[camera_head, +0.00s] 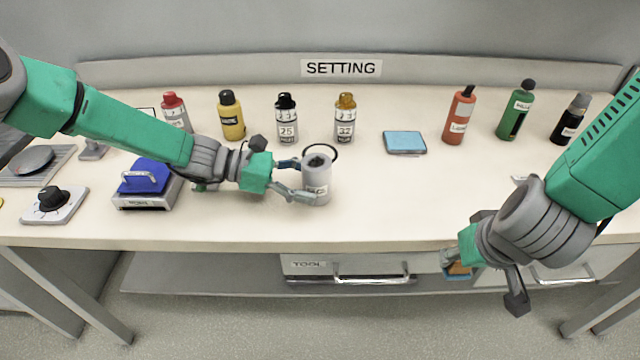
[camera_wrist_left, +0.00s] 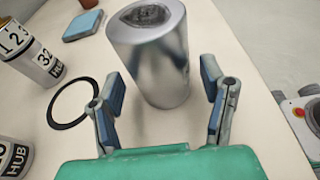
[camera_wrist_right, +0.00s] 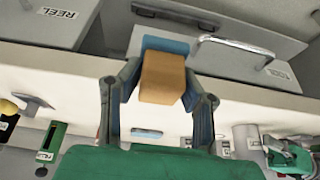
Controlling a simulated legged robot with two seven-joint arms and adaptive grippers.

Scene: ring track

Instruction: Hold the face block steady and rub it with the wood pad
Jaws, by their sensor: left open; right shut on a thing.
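The face block, a grey metal cylinder (camera_head: 317,172) with a dark recess in its top, stands upright on the bench; its label is too small to read surely. It also shows in the left wrist view (camera_wrist_left: 150,55). My left gripper (camera_head: 304,182) is open, its fingers reaching toward either side of the cylinder; contact cannot be told. My right gripper (camera_head: 458,260) is shut on the wood pad (camera_wrist_right: 162,78), a tan block with a blue face behind it. It holds the pad off the bench's front edge, near the drawers.
A black ring (camera_wrist_left: 56,118) lies beside the cylinder. Several bottles stand along the back, with a blue pad (camera_head: 404,142) among them. A blue-topped device (camera_head: 148,180) and a dial box (camera_head: 54,203) are at left. The bench right of the cylinder is clear.

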